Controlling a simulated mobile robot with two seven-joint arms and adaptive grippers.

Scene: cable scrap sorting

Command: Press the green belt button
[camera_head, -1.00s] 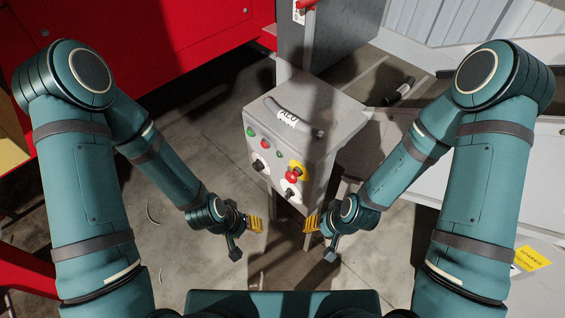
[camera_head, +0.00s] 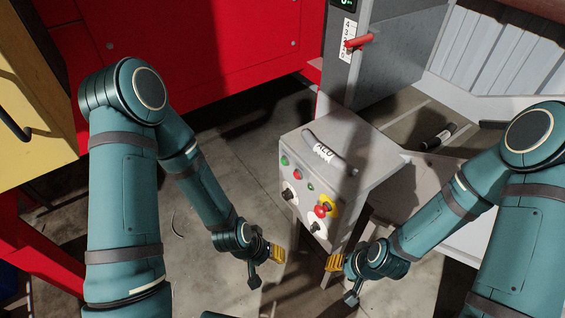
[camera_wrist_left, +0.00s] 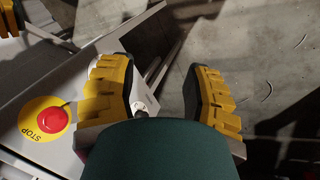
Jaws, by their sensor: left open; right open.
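The green button (camera_head: 284,160) is at the upper left of the front panel of a grey control box (camera_head: 350,152), beside a red button (camera_head: 297,174). It does not show in the left wrist view. My left gripper (camera_head: 278,254) is below and slightly left of the panel in the head view, apart from the button. Its yellow fingers (camera_wrist_left: 165,92) stand apart with nothing held. My right gripper (camera_head: 335,263) is below the box, to the right, open and empty.
A red stop button (camera_head: 320,211) on a yellow plate is lower on the panel; it also shows in the left wrist view (camera_wrist_left: 57,118). Black knobs (camera_head: 287,194) sit near it. A red machine (camera_head: 200,50) stands behind. Bare floor (camera_head: 225,150) lies left of the box.

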